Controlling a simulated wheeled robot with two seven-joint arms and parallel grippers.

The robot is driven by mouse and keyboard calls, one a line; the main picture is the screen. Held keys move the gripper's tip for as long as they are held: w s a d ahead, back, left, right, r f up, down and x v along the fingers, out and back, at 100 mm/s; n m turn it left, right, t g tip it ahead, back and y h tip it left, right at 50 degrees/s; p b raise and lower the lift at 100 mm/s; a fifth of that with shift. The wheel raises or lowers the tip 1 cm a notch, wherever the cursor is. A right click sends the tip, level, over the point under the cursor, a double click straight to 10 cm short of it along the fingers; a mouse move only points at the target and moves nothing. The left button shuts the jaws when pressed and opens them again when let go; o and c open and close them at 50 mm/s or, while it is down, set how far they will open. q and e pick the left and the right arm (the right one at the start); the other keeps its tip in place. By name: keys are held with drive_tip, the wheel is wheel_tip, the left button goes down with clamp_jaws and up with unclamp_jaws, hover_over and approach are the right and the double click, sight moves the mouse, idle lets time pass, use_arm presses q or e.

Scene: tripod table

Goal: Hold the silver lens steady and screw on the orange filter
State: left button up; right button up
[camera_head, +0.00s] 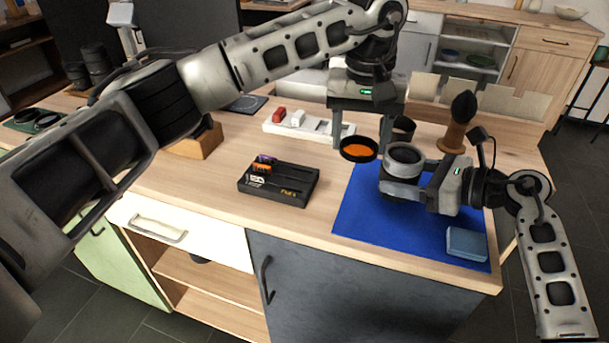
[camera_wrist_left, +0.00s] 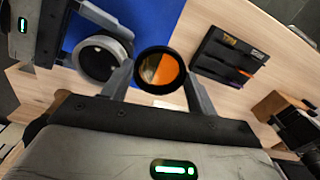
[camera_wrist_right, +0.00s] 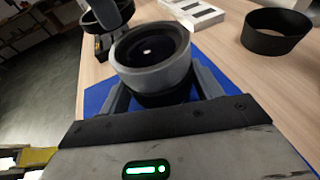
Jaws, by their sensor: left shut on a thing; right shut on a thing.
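The orange filter (camera_head: 358,149) is a black ring with orange glass. My left gripper (camera_head: 360,142) is shut on it and holds it above the table, left of the lens; the left wrist view shows the filter (camera_wrist_left: 160,70) between both fingers. The silver lens (camera_head: 403,161) has a grey-silver barrel with its dark open front facing up. My right gripper (camera_head: 402,180) is shut on its barrel over the blue mat (camera_head: 365,222). The lens (camera_wrist_right: 152,55) also shows between the fingers in the right wrist view. Filter and lens are apart.
A black case (camera_head: 278,184) with small batteries lies left of the mat. A white tray (camera_head: 310,125) is behind it. A blue cloth (camera_head: 467,243) lies at the mat's front right. A brush (camera_head: 457,125) stands behind the mat. A black ring (camera_wrist_right: 276,31) shows in the right wrist view.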

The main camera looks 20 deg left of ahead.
use_arm(q)
drive_tip(key=w+d+r+n, duration=0.1)
drive_tip(key=w+d+r, duration=0.1)
drive_tip(key=d+r, duration=0.5)
drive_tip(key=shift+w+d+r, duration=0.25)
drive_tip(key=shift+d+r, duration=0.1)
drive_tip(key=shift+r, duration=0.05)
hover_over(404, 157)
drive_tip(key=shift+w+f, duration=0.1)
drive_tip(key=shift+f, duration=3.25)
drive_tip(key=shift+f, duration=0.8)
drive_tip(key=shift+m, duration=1.1)
